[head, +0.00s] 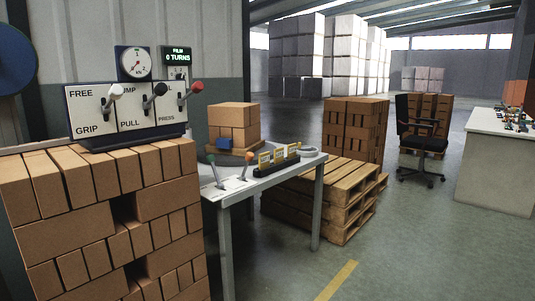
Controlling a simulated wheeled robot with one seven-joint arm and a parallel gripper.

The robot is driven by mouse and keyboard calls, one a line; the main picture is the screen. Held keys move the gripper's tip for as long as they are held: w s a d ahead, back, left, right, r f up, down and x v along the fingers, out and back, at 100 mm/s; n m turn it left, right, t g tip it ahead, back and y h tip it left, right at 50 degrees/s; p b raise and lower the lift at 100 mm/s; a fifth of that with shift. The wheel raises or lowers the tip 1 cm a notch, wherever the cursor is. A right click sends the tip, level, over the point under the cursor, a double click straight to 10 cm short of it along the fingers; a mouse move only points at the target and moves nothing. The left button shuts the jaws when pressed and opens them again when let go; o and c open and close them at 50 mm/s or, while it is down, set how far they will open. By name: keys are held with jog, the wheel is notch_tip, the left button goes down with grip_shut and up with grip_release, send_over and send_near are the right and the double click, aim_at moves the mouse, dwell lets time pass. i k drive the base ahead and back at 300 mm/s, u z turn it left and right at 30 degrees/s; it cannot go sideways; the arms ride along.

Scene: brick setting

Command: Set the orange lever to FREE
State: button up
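A small lever with an orange knob (249,154) stands on a white plate at the near end of the grey table. It leans to the right; the lettering on its plate is too small to read. A lever with a green knob (211,158) stands left of it, leaning left. On the brick stack, a control box (92,122) has a FREE/GRIP plate (80,112) with a pale-knobbed lever (115,90), a black-knobbed lever (160,89) and a red-knobbed lever (197,87). My gripper is not in view.
A dial gauge (135,63) and a display reading 0 TURNS (177,55) stand above the box. Bricks (233,115), yellow cards (278,156) and a grey ring (309,151) are at the table. Pallets (325,205) stand behind it.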

aim_at(249, 157)
jog(key=k, duration=0.65)
jog(key=u, duration=0.4)
jog(key=i, duration=0.55)
jog(key=u, duration=0.55)
jog(key=i, duration=0.9)
jog(key=z, duration=0.05)
